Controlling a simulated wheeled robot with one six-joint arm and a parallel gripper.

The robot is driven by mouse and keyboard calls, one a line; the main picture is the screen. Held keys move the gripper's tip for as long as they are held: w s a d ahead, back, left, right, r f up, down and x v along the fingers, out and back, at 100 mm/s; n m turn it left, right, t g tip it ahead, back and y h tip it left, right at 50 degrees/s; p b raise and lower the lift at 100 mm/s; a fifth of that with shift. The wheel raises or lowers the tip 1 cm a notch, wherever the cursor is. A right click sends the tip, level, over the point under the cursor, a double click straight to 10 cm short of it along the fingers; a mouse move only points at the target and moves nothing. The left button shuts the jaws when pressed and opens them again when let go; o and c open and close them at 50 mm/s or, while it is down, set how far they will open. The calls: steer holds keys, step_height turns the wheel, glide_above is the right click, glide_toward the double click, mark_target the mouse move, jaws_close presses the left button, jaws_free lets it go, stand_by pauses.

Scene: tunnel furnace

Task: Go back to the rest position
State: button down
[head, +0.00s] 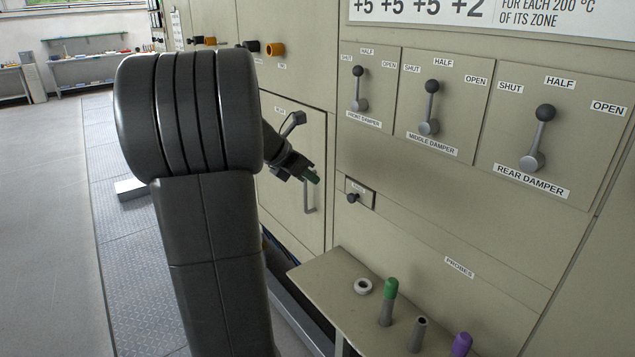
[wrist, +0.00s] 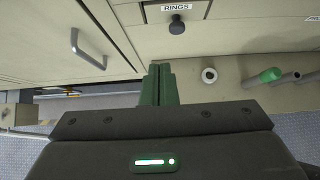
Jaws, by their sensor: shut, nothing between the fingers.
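My gripper (head: 312,177) is at the end of my arm, in front of the furnace wall and near a door with a bar handle (head: 309,195). In the wrist view its green fingers (wrist: 160,70) are together with nothing between them. The handle also shows in the wrist view (wrist: 88,50), left of the fingers and apart from them. My dark arm fills the left middle of the head view and hides part of the wall and floor.
A shelf (head: 325,280) holds a pale ring (head: 363,286), a green-topped probe (head: 388,300), an empty-looking grey holder (head: 419,332) and a purple-topped probe (head: 461,345). Front (head: 359,88), middle (head: 430,108) and rear (head: 538,138) damper levers point roughly up. Open floor (head: 45,220) lies left.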

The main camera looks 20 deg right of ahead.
steer(key=shift+a+r, duration=0.1)
steer(key=shift+a, duration=0.05)
steer(key=d+r+x, duration=0.1)
steer(key=x, duration=1.1)
steer(key=shift+w+d+r, duration=0.2)
steer(key=shift+w+d, duration=0.15)
steer(key=shift+d, duration=0.15)
steer(key=shift+a, duration=0.1)
